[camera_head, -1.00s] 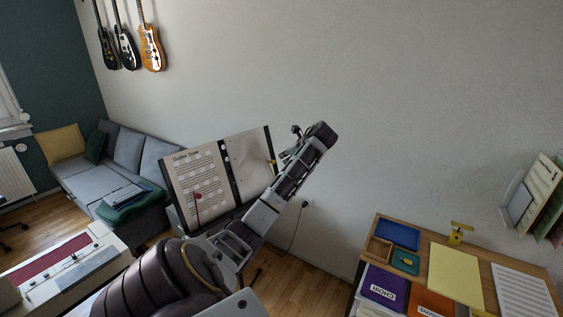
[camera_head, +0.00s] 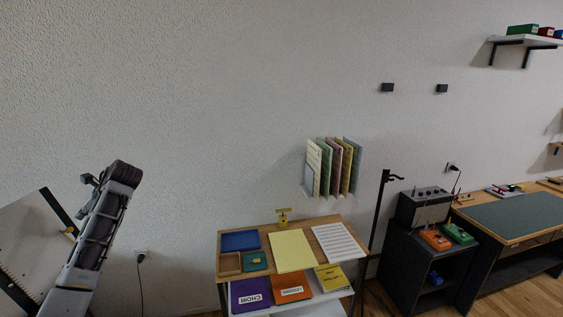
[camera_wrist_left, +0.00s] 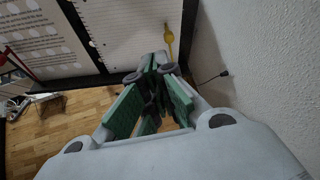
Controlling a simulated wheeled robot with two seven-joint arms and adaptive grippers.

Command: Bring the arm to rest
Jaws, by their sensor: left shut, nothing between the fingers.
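My left arm (camera_head: 95,230) stands up at the left side of the head view, in front of the wall and overlapping the right part of the music board (camera_head: 28,245). In the left wrist view, my left gripper (camera_wrist_left: 158,64) has its green-padded fingers together at the tips, with nothing held. It is near the lower edge of the music board with its lined sheet (camera_wrist_left: 118,30). A yellow piece (camera_wrist_left: 172,42) hangs just beyond the fingertips; I cannot tell if they touch. My right gripper is not in view.
A wooden desk (camera_head: 330,215) with folders and sheets stands at the lower middle. A wall rack of folders (camera_head: 332,168) hangs above it. A black stand (camera_head: 380,215), an amplifier (camera_head: 424,207) and a workbench (camera_head: 520,218) are at the right.

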